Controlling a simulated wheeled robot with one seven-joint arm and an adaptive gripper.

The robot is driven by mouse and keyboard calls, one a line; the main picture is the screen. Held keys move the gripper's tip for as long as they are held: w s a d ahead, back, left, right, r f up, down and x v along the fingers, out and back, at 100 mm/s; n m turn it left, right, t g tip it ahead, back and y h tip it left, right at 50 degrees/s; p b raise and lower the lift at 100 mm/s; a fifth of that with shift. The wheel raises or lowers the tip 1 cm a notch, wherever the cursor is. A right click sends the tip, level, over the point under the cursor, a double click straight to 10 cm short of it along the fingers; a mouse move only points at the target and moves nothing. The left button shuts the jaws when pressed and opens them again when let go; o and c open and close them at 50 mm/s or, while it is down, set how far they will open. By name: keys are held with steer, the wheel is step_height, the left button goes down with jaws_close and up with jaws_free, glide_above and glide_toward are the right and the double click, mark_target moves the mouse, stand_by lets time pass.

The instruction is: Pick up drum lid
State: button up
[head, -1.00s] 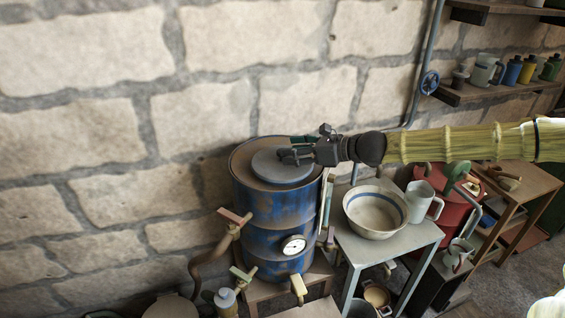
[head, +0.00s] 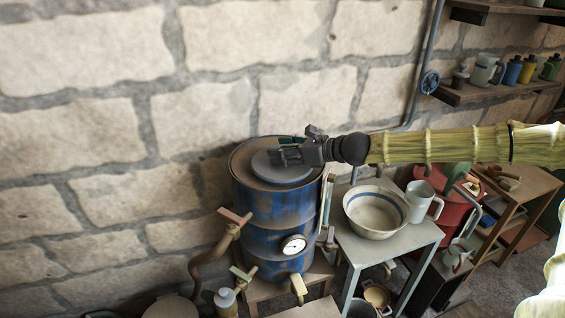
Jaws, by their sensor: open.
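The drum lid (head: 283,174) is a round grey disc on top of the blue, rust-stained drum (head: 262,215), near the wall. My gripper (head: 277,156) is open, reaching in from the right above the lid. Its fingers overlap the lid's back half in this view. I cannot tell whether they touch it. The gripper hides part of the lid's upper right.
A small table (head: 423,234) to the right of the drum holds a white bowl (head: 376,212) and a white jug (head: 424,200). A gauge (head: 294,245) and pipes stick out from the drum's front. The stone wall (head: 110,130) is close behind.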

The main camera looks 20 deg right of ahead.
jaws_close()
steer(key=shift+r, duration=0.2)
stand_by(0.3)
steer(key=shift+r, duration=1.6)
steer(key=s+d, duration=0.1)
steer(key=s, duration=0.1)
steer(key=s+d, duration=0.1)
steer(key=s, duration=0.2)
steer(key=s+d+r, duration=0.1)
steer(key=s, duration=0.2)
steer(key=shift+s+b, duration=0.15)
steer(key=shift+b, duration=0.15)
steer(key=s+d+p, duration=0.1)
steer(key=s+d, duration=0.1)
steer(key=s, duration=0.4)
steer(key=shift+s+r, duration=0.2)
steer(key=shift+s, duration=0.15)
